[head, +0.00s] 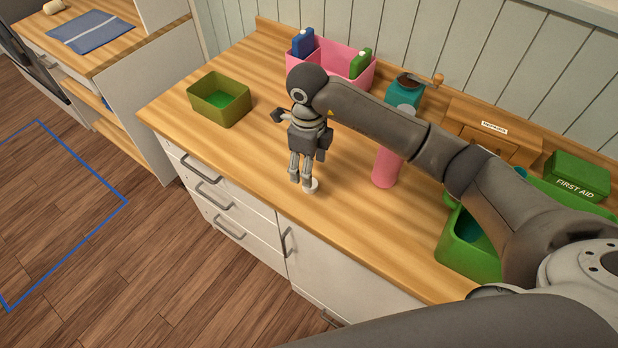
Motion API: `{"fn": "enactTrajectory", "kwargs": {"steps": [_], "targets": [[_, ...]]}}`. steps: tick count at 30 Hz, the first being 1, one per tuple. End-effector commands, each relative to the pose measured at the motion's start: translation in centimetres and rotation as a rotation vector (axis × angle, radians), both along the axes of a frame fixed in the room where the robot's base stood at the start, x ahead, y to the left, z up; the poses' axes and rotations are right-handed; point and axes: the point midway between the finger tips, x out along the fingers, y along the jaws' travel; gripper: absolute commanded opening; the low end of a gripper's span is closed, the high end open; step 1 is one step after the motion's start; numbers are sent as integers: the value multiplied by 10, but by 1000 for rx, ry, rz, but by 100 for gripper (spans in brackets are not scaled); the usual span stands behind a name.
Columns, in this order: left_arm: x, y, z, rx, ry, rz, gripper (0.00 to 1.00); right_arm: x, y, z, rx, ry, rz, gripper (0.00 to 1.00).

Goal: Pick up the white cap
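The white cap (314,184) is on the wooden counter near its front edge, small and partly hidden by a finger of my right gripper. My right gripper (302,183) points down over the counter, its fingertips at the cap. The two fingers are a little apart. One finger overlaps the cap in the picture, and I cannot tell whether the cap is between them or beside them. My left gripper is not in view.
An olive green bin (219,99) stands to the left on the counter (255,150). A pink bin (340,62), a teal grinder (405,92), a pink cylinder (386,167), a wooden box (490,131), a green first aid box (577,175) and a green crate (455,250) stand behind and right.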

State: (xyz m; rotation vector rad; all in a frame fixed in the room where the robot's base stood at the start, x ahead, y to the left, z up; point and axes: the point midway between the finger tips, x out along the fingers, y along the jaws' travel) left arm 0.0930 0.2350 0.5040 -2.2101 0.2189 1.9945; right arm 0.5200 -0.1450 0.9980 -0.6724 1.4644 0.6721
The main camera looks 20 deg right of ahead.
Motion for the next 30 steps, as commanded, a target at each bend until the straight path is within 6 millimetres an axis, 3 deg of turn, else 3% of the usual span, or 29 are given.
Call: {"fn": "enactTrajectory", "kwargs": {"steps": [3, 7, 11, 18, 26, 30], "targets": [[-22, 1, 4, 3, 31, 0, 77, 0, 0, -11, 1, 1, 2, 60], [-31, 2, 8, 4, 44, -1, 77, -1, 0, -18, 0, 1, 1, 60], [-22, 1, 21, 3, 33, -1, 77, -1, -1, -31, 0, 4, 0, 60], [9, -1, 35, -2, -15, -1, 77, 0, -2, -62, 0, 1, 2, 60], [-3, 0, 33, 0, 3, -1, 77, 1, -2, -67, 0, -1, 2, 60], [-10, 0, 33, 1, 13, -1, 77, 1, -2, -67, 0, -1, 2, 46]]}}
